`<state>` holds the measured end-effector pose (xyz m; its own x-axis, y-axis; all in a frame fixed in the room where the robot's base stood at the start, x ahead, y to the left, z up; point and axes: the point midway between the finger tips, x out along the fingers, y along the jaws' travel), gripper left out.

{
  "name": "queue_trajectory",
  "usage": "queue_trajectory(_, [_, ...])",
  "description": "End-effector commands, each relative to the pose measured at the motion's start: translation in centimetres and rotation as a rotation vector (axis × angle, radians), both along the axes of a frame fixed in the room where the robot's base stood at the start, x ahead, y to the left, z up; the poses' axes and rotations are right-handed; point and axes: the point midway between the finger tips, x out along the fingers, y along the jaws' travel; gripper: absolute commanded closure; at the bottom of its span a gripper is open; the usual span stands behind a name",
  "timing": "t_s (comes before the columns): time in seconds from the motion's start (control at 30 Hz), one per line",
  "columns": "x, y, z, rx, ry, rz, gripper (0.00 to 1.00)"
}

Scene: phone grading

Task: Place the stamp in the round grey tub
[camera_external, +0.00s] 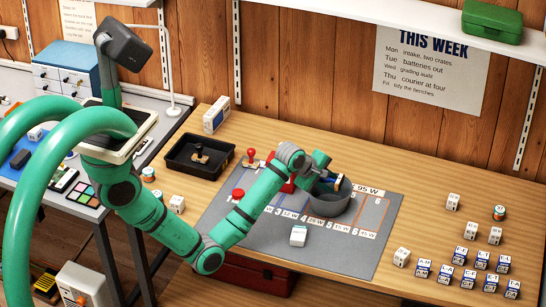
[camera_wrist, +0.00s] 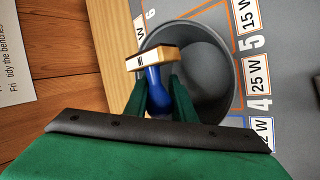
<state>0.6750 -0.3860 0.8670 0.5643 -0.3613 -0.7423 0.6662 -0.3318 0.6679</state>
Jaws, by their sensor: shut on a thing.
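A stamp with a blue handle and a pale wooden block (camera_wrist: 155,80) is between my gripper's green fingers (camera_wrist: 158,92), which are shut on its handle. In the external view my gripper (camera_external: 334,183) is over the round grey tub (camera_external: 329,205), and the blue handle (camera_external: 345,184) shows there in part. In the wrist view the stamp overlaps the left side of the tub's opening (camera_wrist: 212,60). The visible inside of the tub is empty. I cannot tell whether the stamp is above the rim or below it.
A red-handled stamp (camera_external: 250,156) stands nearby. A white box (camera_external: 298,236) sits in front. Several labelled blue-and-white cubes (camera_external: 446,275) are at right.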

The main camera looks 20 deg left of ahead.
Motion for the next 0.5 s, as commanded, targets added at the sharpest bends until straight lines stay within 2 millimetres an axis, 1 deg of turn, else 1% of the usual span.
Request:
queue_trajectory(0.17, [0.00,0.01,-0.68,0.000,0.000,0.000,0.99])
queue_trajectory(0.47, [-0.01,0.00,-0.79,0.000,0.000,0.000,0.99])
queue_trajectory(0.5, [-0.01,0.00,-0.81,0.000,0.000,0.000,0.72])
